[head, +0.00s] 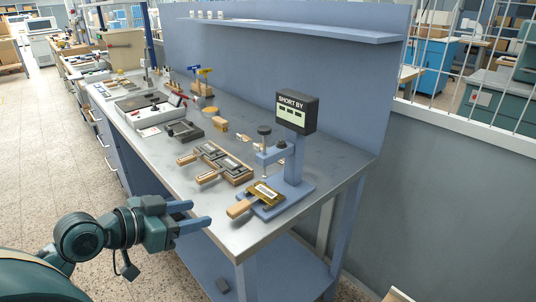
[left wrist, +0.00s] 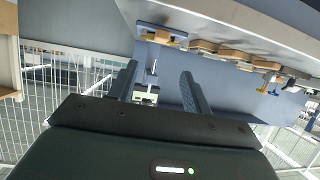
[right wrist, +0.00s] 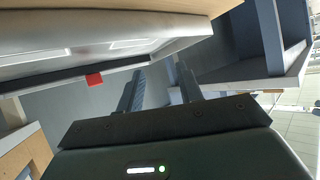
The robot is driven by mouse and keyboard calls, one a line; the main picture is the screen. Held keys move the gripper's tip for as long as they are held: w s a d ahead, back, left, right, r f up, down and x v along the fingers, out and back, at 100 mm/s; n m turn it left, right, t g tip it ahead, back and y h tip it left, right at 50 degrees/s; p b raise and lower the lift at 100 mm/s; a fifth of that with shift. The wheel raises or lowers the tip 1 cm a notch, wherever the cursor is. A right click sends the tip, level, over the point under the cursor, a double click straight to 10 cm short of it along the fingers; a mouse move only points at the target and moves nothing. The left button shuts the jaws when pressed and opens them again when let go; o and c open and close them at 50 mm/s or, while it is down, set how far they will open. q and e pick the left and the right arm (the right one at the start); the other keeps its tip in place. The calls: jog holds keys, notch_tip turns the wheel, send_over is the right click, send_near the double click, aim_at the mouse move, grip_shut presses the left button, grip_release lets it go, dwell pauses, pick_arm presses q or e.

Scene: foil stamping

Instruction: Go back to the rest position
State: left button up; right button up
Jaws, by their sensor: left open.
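My left gripper (head: 200,213) is at the bench's front edge in the head view, left of the blue press. It is open and empty, and its fingers point toward the bench. In the left wrist view, the two fingers (left wrist: 158,80) stand apart with nothing between them. My right gripper is out of the head view. In the right wrist view, its fingers (right wrist: 160,78) are apart and hold nothing. No marker for a rest position shows.
The metal bench (head: 240,238) bears a blue press (head: 294,160) with a display reading "SHORT BY". A wooden-handled brass holder (head: 264,195) lies on the press base. Several handled holders (head: 207,177) lie behind. The tiled floor (head: 70,165) left of the bench is clear.

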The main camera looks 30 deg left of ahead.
jog(key=shift+d+r+p, duration=0.15)
jog(key=shift+r+p, duration=0.4)
jog(key=shift+p, duration=0.15)
pick_arm(q)
jog(key=s+d+f+n+g+y+p, duration=0.15)
jog(key=d+f, duration=0.25)
jog(key=f, duration=0.9)
pick_arm(e)
jog(key=shift+s+d+r, duration=0.15)
jog(key=shift+d+r, duration=0.1)
jog(key=shift+d, duration=0.05)
jog(key=shift+s+d+h+p, duration=0.15)
jog(key=shift+d+h+p, duration=0.15)
jog(key=shift+p, duration=0.55)
jog(key=shift+g+p, duration=0.3)
jog(key=shift+p, duration=0.05)
pick_arm(q)
jog(key=s+d+f, duration=0.3)
jog(key=d, duration=0.5)
jog(key=s+d+f, duration=0.3)
jog(key=d+f, duration=0.1)
jog(key=d, duration=0.3)
jog(key=shift+d+m+g, duration=0.35)
jog(key=shift+d, duration=0.05)
pick_arm(e)
jog(key=shift+d+f, duration=0.15)
pick_arm(q)
jog(key=shift+s+h, duration=0.1)
jog(key=shift+h, duration=0.15)
